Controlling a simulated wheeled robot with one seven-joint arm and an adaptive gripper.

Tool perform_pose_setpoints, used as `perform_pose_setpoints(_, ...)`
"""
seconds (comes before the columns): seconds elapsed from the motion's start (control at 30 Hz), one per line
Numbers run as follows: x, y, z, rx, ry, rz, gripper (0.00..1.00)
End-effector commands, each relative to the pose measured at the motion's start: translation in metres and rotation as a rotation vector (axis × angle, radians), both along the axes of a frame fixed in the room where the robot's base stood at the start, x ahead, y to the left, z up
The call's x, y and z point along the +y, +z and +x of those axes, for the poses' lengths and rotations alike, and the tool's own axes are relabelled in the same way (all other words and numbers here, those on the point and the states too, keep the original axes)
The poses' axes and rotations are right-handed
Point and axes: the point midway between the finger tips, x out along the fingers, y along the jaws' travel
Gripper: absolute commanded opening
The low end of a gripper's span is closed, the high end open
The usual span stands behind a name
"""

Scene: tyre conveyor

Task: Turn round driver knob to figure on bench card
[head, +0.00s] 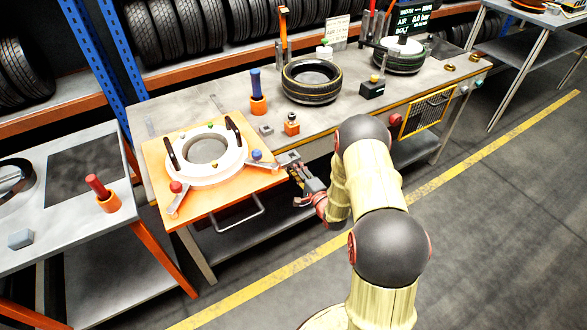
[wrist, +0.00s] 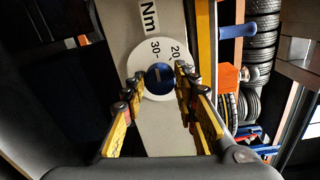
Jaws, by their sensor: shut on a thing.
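The figures 30 and 20 show on the dial above the knob, and "Nm" is on the grey panel beyond. My gripper (wrist: 161,80) has its yellow-sided fingers on both sides of the knob, shut on it. In the head view my gripper (head: 297,170) is at the bench's front edge, and the knob is hidden there. A pale card (head: 337,31) stands at the back of the bench; its writing is too small to read.
An orange plate (head: 205,212) with a white ring (head: 210,150) and dark handles lies left of my gripper. A blue-handled tool (head: 256,85) in an orange holder, a tyre (head: 311,82) and a dark display (head: 404,24) stand on the bench (head: 345,110). The floor in front is clear.

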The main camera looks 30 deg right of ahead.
Motion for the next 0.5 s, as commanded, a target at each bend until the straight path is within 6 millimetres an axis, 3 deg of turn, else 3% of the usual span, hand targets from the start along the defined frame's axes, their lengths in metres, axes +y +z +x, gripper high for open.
perform_pose_setpoints(0.07, 0.0012, 0.0000, 0.0004, 0.001, 0.003, -0.001, 0.04)
perform_pose_setpoints(0.1, 0.0012, 0.0000, 0.0004, 0.001, 0.003, -0.001, 0.30)
perform_pose_setpoints(0.4, 0.0006, -0.0001, 0.0001, 0.000, 0.001, 0.000, 0.47)
perform_pose_setpoints(0.5, 0.0005, -0.0001, 0.0001, 0.000, 0.001, 0.001, 0.48)
